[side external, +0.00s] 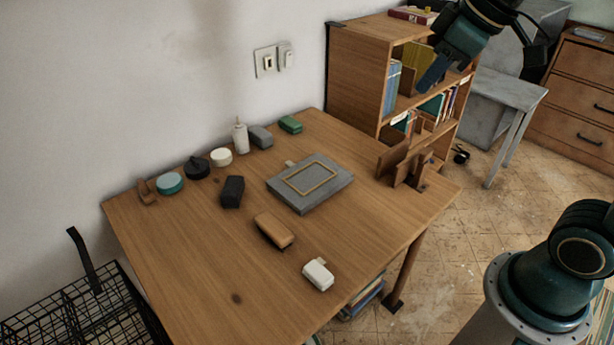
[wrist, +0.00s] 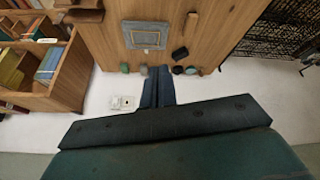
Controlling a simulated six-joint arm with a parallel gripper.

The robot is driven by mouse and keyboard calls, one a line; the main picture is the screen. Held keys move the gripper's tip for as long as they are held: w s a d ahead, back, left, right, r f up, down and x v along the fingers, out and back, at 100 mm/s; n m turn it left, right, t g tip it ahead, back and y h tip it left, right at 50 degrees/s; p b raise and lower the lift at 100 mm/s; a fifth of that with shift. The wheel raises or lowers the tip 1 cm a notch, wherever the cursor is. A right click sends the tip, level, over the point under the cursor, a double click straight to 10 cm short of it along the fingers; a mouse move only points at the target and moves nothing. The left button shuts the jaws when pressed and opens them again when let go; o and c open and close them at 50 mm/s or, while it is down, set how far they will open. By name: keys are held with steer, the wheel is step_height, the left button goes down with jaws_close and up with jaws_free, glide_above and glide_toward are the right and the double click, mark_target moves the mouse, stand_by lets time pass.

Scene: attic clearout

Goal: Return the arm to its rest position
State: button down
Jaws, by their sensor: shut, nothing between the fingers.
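My gripper (side external: 426,86) is raised high at the upper right in the side view, in front of the bookshelf in the picture and well above the table's height. Its blue fingers are together and hold nothing. In the wrist view the shut fingers (wrist: 155,70) point toward the table's wall-side edge, with no object between them. The wooden table (side external: 190,270) stands below, clear of my gripper. The upper part of my arm is cut off by the frame's top edge.
The table carries a grey slab (side external: 325,197) with a gold outline, an orange-brown block (side external: 273,230), a white block (side external: 318,274), a black block (side external: 232,191) and several small items along the wall. A bookshelf (side external: 352,75) stands behind; a wire basket (side external: 85,310) stands left.

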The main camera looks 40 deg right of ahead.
steer(key=s+f+m, duration=0.3)
steer(key=s+f, duration=0.1)
steer(key=s, duration=0.7)
steer(key=shift+d+f+m+h, duration=0.3)
steer(key=shift+d+f, duration=0.1)
stand_by(0.3)
